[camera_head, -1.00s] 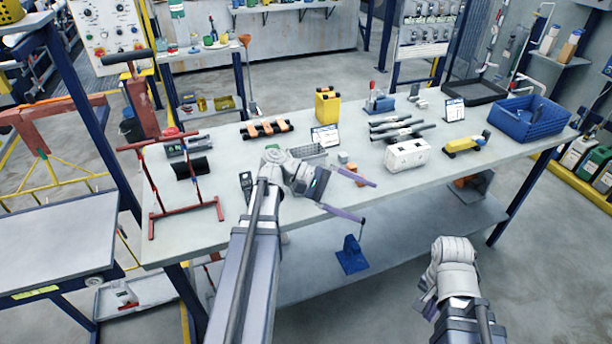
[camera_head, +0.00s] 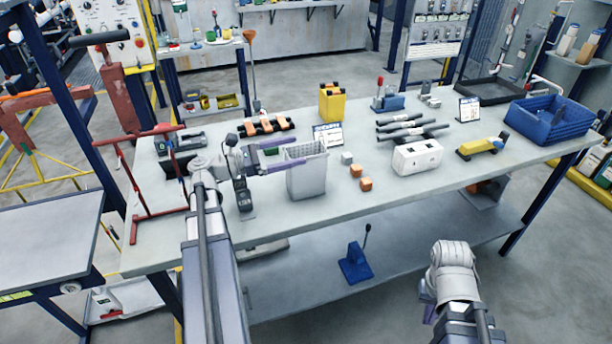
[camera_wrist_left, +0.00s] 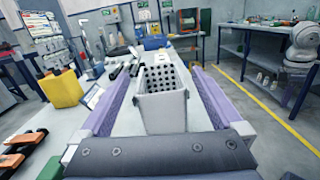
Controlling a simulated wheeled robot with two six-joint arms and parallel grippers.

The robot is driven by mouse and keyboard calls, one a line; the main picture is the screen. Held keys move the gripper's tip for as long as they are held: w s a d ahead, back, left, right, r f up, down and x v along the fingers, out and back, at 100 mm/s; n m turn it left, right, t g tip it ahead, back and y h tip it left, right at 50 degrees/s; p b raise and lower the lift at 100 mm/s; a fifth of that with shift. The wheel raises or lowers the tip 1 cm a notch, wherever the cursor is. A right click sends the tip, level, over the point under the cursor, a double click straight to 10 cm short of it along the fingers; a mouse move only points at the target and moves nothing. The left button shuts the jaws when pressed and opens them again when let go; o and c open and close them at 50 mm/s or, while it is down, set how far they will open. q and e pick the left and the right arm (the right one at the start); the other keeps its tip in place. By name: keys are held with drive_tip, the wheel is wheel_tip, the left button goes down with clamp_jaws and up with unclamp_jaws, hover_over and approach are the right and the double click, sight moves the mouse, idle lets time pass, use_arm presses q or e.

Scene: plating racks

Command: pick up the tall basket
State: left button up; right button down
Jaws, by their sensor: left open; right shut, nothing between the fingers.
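The tall basket (camera_head: 306,178) is a light grey open-topped bin with a perforated upper wall. It stands upright on the workbench near its front edge, and it also shows in the left wrist view (camera_wrist_left: 163,112). My left gripper (camera_head: 298,150) is open at the basket's rim, coming from the left. In the left wrist view its two purple fingers lie on either side of the basket, with the basket between them. I cannot tell whether they touch it. My right gripper (camera_head: 429,312) is low in front of the bench, shut and empty, mostly hidden by its own arm.
A red frame (camera_head: 150,180) stands left on the bench (camera_head: 385,205). A black handset (camera_head: 243,196) is left of the basket, and small orange and grey cubes (camera_head: 366,184) lie right of it. A yellow canister (camera_head: 332,102) and a sign (camera_head: 328,136) stand behind.

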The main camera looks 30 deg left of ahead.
sight(323, 151)
use_arm(q)
drive_tip(key=shift+s+a+f+n, duration=0.2)
drive_tip(key=shift+s+f+n, duration=0.1)
drive_tip(key=shift+f, duration=0.35)
drive_tip(key=shift+s+a+f+n+y, duration=0.1)
drive_tip(key=shift+a+f+n+y, duration=0.2)
drive_tip(key=shift+f+y, duration=0.15)
drive_tip(key=shift+b+x, duration=0.45)
drive_tip(key=shift+x, duration=3.5)
drive_tip(key=shift+f, duration=0.1)
clamp_jaws()
